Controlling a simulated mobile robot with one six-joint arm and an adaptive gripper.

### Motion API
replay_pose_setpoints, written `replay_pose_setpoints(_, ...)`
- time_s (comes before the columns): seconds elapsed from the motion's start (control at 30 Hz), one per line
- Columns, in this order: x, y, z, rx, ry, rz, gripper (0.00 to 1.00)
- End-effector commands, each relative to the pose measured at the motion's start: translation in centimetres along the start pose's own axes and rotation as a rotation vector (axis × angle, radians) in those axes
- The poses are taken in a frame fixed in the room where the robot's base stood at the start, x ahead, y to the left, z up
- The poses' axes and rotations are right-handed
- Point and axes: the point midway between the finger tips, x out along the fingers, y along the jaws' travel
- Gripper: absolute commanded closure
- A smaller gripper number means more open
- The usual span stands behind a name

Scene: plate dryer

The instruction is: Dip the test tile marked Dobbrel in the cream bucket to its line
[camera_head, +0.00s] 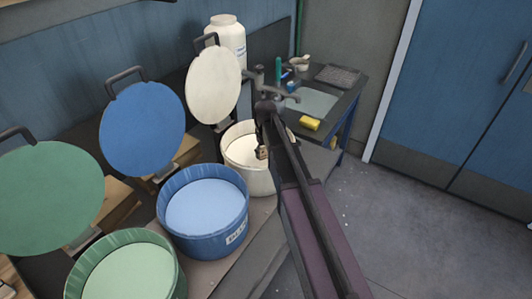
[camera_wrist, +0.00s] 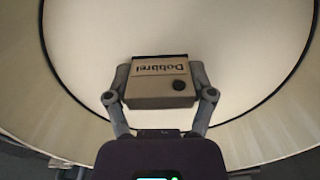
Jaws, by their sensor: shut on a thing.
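The test tile marked Dobbrel (camera_wrist: 158,80) is a tan block with dark lettering and a black round spot. My gripper (camera_wrist: 160,95) is shut on it, one finger on each side. In the wrist view the tile is over the cream-coloured liquid inside the cream bucket (camera_wrist: 285,120). In the head view the cream bucket (camera_head: 270,180) stands behind my arm, and a small part of the tile (camera_head: 262,153) shows near its rim. I cannot tell whether the tile touches the liquid. The dip line is not clear in either view.
A blue bucket (camera_head: 172,222) and a green bucket (camera_head: 77,280) stand to the left, with raised blue, green and cream lids behind. A white jar (camera_head: 238,40) stands at the back. A yellow sponge (camera_head: 310,123) lies by the sink. Floor is open at right.

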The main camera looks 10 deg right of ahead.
Motion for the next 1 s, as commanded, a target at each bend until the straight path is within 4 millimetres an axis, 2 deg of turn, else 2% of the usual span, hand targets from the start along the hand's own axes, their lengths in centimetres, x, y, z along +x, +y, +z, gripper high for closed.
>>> replay_pose_setpoints(1.0, -3.9, 0.0, 0.0, 0.000, 0.000, 0.000, 0.82)
